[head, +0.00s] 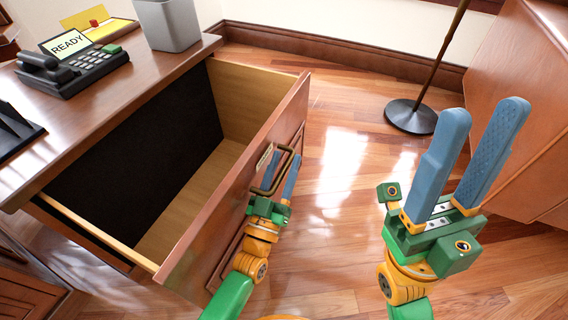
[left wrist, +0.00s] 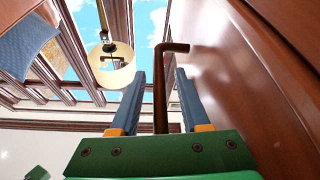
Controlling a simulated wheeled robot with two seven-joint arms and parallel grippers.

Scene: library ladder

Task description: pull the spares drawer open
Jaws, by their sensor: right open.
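The drawer (head: 226,205) stands pulled well out from under the desk top, and the part of its inside that shows is bare wood. A bronze bar handle (head: 285,148) is on its front and also shows in the left wrist view (left wrist: 160,85). A small pale label (head: 263,157) sits by the handle, too small to read. My left gripper (head: 281,170) is at the handle; in the wrist view its fingers stand on either side of the bar with gaps, so it is open around it. My right gripper (head: 484,115) is open and empty, over the floor at the right.
The desk top (head: 125,90) carries a black telephone (head: 75,70), a "READY" card (head: 68,43) and a grey bin (head: 168,24). A lamp-like stand with a round black base (head: 411,116) is on the floor beyond. A wooden cabinet (head: 520,60) stands right. The floor between is clear.

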